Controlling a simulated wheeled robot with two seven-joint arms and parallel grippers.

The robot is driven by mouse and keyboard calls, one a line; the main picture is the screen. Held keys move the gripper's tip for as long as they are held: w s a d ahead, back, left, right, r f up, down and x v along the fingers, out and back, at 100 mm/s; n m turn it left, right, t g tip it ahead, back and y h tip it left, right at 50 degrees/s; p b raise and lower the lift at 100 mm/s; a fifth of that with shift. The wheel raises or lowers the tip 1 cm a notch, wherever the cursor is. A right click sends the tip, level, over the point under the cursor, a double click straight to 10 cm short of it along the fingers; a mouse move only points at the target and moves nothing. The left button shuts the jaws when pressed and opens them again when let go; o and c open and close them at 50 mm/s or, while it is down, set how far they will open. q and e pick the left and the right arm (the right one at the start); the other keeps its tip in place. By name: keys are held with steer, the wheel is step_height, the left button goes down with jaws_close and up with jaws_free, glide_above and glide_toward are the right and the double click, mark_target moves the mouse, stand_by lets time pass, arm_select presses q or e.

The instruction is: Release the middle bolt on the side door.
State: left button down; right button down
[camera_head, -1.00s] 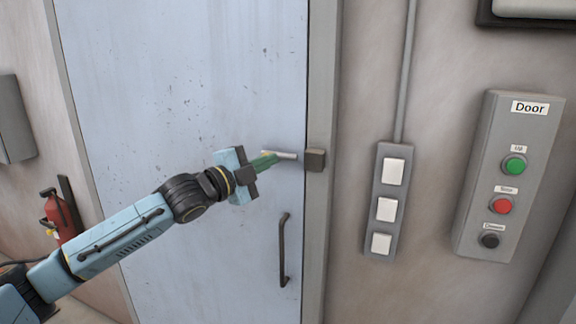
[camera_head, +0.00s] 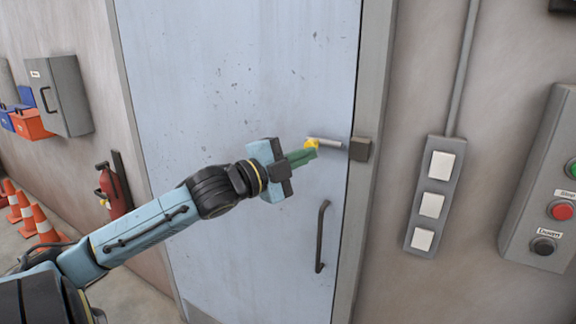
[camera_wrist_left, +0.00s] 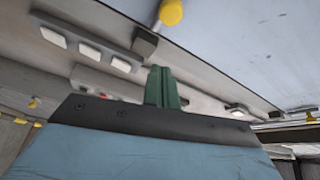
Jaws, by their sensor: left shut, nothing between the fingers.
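The side door (camera_head: 250,70) is pale blue-grey and stands closed in its grey frame. The bolt is a light metal bar (camera_head: 327,142) with a yellow knob (camera_head: 311,144) at its left end. Its right end meets a dark block (camera_head: 360,149) on the door frame. In the left wrist view the yellow knob (camera_wrist_left: 171,12) is at the top, beyond the fingertips. My left gripper (camera_head: 312,153) has green fingers, shut and empty. Its tips are at or just below the knob in the head view; I cannot tell whether they touch. My right gripper is not in view.
A dark door handle (camera_head: 322,237) is below the bolt. A panel of white switches (camera_head: 432,205) and a door button box (camera_head: 548,200) are on the wall at right. A fire extinguisher (camera_head: 114,190) and orange cones (camera_head: 42,222) are at left.

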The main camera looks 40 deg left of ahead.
arm_select(q)
steer(key=shift+v, duration=2)
steer(key=a+f+n+g+y+b, duration=0.1)
steer(key=a+f+n+y, duration=0.15)
steer(key=a+f, duration=0.4)
steer(key=a+f+n+g+y, duration=0.1)
steer(key=a+f+n+y, duration=0.15)
steer(key=f, duration=0.75)
steer(key=a+f+n+g+y+b, duration=0.1)
steer(key=a+f+n+g, duration=0.15)
steer(key=a+f, duration=0.4)
steer(key=s+d+f+n+g+y+b, duration=0.15)
steer(key=s+f, duration=0.25)
steer(key=f, duration=0.9)
steer(key=s+f+n+g, duration=0.2)
steer(key=s+f+n, duration=0.1)
steer(key=f, duration=1)
steer(key=s+d+f+n+g+h+b, duration=0.1)
steer(key=s+d+f+g, duration=0.1)
steer(key=s+d+f, duration=0.6)
steer(key=s+d+f+n+g+h, duration=0.1)
steer(key=s+d+f+g, duration=0.2)
steer(key=s+f, duration=0.5)
steer(key=s+d+f+g+h+b, duration=0.15)
steer(key=s+d+f, duration=0.4)
steer(key=f, duration=0.55)
steer(key=s+d+f+g, duration=0.3)
steer(key=s+d+f, duration=0.2)
steer(key=s+d, duration=0.6)
steer(key=shift+d, duration=0.4)
